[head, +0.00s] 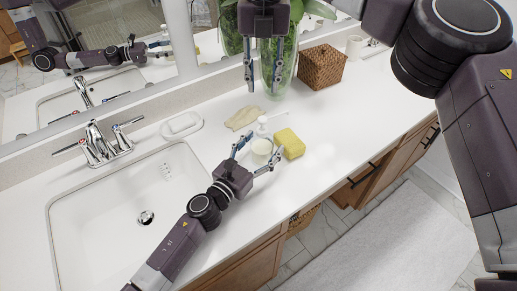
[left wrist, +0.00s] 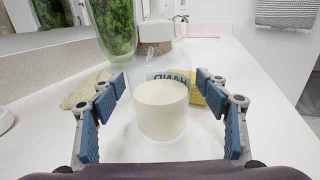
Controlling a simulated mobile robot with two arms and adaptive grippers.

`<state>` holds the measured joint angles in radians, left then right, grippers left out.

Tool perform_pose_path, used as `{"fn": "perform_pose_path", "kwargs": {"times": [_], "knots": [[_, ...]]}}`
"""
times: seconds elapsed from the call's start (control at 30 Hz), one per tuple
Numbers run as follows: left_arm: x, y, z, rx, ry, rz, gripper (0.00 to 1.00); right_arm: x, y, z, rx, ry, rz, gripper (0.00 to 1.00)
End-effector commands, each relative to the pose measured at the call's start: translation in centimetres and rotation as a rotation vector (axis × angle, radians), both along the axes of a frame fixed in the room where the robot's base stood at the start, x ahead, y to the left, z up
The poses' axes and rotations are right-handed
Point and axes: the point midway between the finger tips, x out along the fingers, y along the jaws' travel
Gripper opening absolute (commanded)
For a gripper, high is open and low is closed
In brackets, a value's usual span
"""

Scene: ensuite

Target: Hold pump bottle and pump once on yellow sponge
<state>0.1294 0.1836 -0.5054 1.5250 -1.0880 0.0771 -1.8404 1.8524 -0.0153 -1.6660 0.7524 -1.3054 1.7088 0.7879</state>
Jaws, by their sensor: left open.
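The pump bottle (head: 262,147) is clear, with white liquid and a white pump head, and stands upright on the counter. In the left wrist view the bottle (left wrist: 162,105) fills the middle, with dark lettering on it. The yellow sponge (head: 290,143) lies on the counter just right of the bottle; it is partly hidden behind the bottle and a finger in the left wrist view (left wrist: 212,94). My left gripper (head: 257,153) is open, with its fingers on either side of the bottle and gaps showing. My right gripper (head: 262,84) is open and empty, pointing down above and behind the bottle.
A beige loofah-like pad (head: 243,117) lies behind the bottle, with a thin white stick beside it. A green glass vase (head: 284,72) and a woven basket (head: 322,67) stand at the back. A soap dish (head: 182,124), faucet (head: 100,143) and sink (head: 120,205) are left.

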Motion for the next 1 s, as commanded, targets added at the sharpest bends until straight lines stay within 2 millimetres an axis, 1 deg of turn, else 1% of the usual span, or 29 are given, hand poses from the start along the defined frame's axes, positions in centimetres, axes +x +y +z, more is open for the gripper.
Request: {"fn": "perform_pose_path", "kwargs": {"times": [0.17,0.2,0.7,0.73,1.0], "knots": [[-0.01,-0.02,-0.02,0.0,0.0,0.0,0.68,0.0,0.01,0.0,0.0,0.0,0.0,0.29],[-0.02,-0.03,-0.02,0.0,0.0,0.0,0.66,0.0,0.01,0.01,0.0,0.0,0.0,0.29],[-0.04,0.0,-0.03,0.0,0.0,0.0,0.11,0.0,0.01,0.0,0.0,0.0,0.0,0.29],[-0.04,0.0,-0.04,0.001,0.001,0.0,0.1,0.0,0.01,0.0,0.0,0.0,0.0,0.29],[-0.04,0.0,-0.05,0.001,0.001,0.0,0.1,0.0,0.01,0.0,0.0,0.0,0.0,0.29]]}}
